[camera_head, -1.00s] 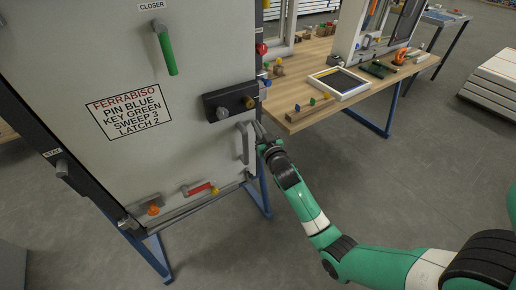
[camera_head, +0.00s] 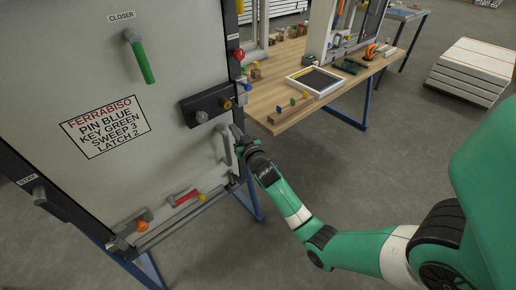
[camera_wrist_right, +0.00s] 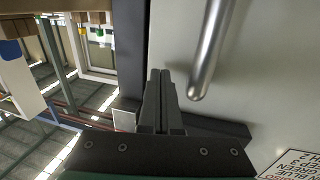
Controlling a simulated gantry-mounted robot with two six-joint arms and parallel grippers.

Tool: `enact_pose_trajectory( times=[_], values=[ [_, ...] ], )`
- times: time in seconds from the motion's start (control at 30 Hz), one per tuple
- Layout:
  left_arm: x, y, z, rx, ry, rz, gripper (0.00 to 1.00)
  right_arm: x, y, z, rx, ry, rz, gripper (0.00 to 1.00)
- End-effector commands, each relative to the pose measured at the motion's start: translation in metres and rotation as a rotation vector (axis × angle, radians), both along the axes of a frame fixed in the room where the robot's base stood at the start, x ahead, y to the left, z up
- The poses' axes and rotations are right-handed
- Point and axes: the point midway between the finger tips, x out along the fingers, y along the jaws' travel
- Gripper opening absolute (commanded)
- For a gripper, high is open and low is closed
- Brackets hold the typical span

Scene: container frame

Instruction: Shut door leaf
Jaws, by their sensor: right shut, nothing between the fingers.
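The light grey door leaf (camera_head: 80,70) fills the left of the head view, with a printed sign (camera_head: 103,127) on its face. A grey bar handle (camera_head: 226,146) stands on it near its right edge. My right gripper (camera_head: 238,133) is shut and empty, at that right edge just right of the handle. I cannot tell whether the fingertips touch the leaf. My left gripper is out of view.
A dark latch block (camera_head: 207,106), a green lever (camera_head: 139,57) and a red-handled bolt (camera_head: 184,197) stand out from the leaf. A wooden workbench (camera_head: 270,97) is close behind to the right. Open floor (camera_head: 350,180) lies right of the door.

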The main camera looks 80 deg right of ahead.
Motion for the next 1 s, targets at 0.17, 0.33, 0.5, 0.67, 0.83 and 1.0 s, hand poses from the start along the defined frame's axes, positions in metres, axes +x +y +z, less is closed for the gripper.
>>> enact_pose_trajectory(
  times=[0.17, 0.33, 0.5, 0.67, 0.83, 1.0],
  values=[
    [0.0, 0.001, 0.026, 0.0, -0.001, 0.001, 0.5, -0.037, 0.031, 0.004, 0.003, 0.001, 0.006, 0.0],
    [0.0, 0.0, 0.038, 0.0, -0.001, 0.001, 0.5, -0.07, 0.053, 0.003, -0.001, -0.002, 0.008, 0.0],
    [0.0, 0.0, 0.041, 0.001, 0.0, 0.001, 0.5, -0.086, 0.064, 0.002, -0.002, -0.005, 0.009, 0.0],
    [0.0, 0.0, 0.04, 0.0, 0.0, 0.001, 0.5, -0.088, 0.066, 0.001, -0.003, -0.006, 0.009, 0.0],
    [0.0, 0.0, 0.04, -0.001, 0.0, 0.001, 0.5, -0.088, 0.066, 0.001, -0.004, -0.006, 0.009, 0.0],
    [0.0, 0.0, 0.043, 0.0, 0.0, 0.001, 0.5, -0.084, 0.07, 0.004, -0.004, -0.006, 0.021, 0.0]
  ],
)
